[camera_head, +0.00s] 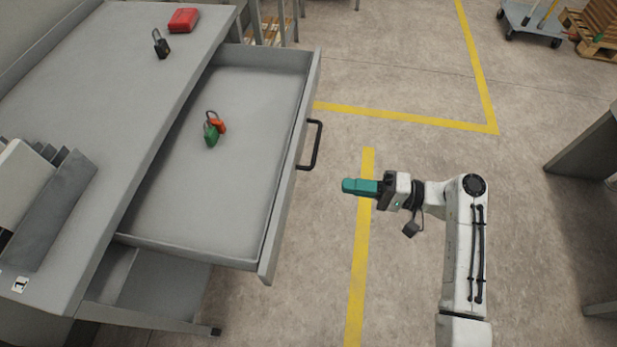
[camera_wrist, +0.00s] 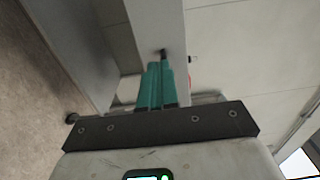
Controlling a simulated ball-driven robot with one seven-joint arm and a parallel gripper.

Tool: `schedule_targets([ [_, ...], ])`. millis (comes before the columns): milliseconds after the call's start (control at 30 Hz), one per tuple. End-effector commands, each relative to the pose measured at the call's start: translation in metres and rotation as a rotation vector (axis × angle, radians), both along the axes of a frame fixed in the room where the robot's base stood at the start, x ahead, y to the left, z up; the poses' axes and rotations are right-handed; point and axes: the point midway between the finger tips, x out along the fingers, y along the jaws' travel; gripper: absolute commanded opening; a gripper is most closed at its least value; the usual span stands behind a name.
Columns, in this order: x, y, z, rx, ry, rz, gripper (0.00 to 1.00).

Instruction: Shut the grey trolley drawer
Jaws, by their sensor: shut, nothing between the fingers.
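The grey trolley drawer (camera_head: 232,200) stands pulled out from the grey trolley (camera_head: 85,90) in the head view. Its front panel (camera_head: 290,180) faces right and carries a dark bar handle (camera_head: 314,146). A green padlock (camera_head: 211,136) and an orange-red padlock (camera_head: 218,124) lie inside the drawer. My gripper (camera_head: 346,186), with teal fingers, is shut and empty. It is to the right of the drawer front, a little nearer than the handle, and looks apart from it. In the wrist view the teal fingers (camera_wrist: 157,85) are together, pointing towards grey panels.
A black padlock (camera_head: 161,45) and a red box (camera_head: 184,20) sit on the trolley top. Grey metal pieces (camera_head: 55,210) lie at its left. The floor (camera_head: 420,80) with yellow lines is clear right of the drawer. A wheeled cart (camera_head: 530,22) stands far right.

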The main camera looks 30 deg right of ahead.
Motion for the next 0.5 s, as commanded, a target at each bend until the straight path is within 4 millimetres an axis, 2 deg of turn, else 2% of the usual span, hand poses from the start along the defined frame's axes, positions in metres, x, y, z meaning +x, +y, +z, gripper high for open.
schedule_targets([
  [200,0.026,0.037,0.001,-0.001,0.001,0.005,0.00],
  [500,0.053,0.074,0.000,-0.002,0.002,0.002,0.00],
])
